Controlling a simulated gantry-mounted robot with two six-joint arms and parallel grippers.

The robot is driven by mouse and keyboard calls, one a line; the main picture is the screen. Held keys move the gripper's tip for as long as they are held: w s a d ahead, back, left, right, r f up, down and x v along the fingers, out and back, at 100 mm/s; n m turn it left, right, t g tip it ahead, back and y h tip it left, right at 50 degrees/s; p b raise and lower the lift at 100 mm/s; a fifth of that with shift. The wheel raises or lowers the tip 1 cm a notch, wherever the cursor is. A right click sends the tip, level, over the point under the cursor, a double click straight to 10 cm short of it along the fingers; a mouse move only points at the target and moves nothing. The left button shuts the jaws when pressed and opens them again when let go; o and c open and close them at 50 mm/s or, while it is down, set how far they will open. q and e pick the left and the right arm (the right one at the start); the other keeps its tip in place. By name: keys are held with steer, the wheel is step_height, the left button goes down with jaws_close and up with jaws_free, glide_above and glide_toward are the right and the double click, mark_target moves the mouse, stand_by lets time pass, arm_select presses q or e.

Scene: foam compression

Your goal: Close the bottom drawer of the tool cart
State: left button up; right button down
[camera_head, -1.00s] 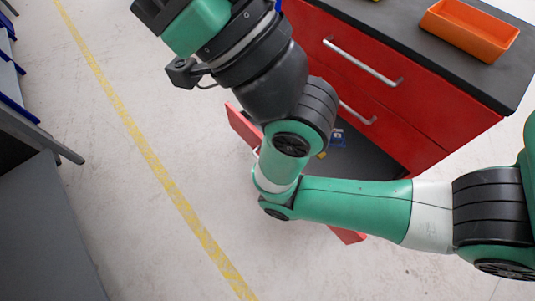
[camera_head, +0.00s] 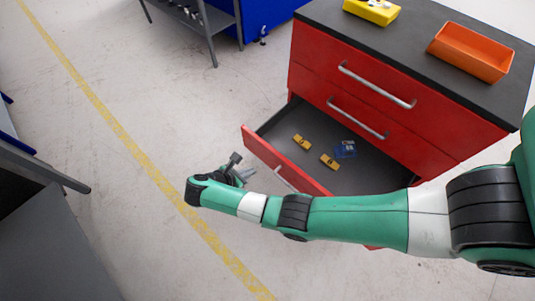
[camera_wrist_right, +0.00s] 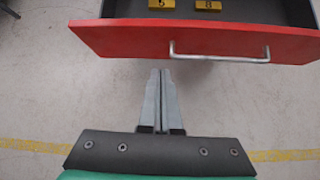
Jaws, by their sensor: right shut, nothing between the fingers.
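The red tool cart (camera_head: 425,130) stands at the right in the head view. Its bottom drawer (camera_head: 285,125) is pulled out, with a red front (camera_head: 262,147) and a metal handle (camera_head: 284,179). The upper drawers look shut. My right gripper (camera_head: 247,170) is low, outside the drawer front near its far end. In the right wrist view the gripper (camera_wrist_right: 162,75) is shut and empty, its tips just short of the drawer front (camera_wrist_right: 130,38), left of the handle (camera_wrist_right: 220,57). A gap to the front cannot be judged exactly. My left gripper is out of view.
Two yellow items (camera_head: 301,142) and a blue item (camera_head: 346,149) lie in the drawer. A yellow box (camera_head: 372,11) and an orange tray (camera_head: 470,53) sit on the cart top. A grey bench (camera_head: 45,210) stands left. The floor between is clear.

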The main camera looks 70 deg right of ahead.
steer(key=s+p, duration=0.1)
steer(key=b, duration=0.4)
glide_toward(281, 161)
steer(key=shift+n, duration=0.4)
steer(key=x, duration=0.5)
steer(key=shift+w+f, duration=0.1)
steer(key=shift+f, duration=0.55)
steer(key=shift+d, duration=0.25)
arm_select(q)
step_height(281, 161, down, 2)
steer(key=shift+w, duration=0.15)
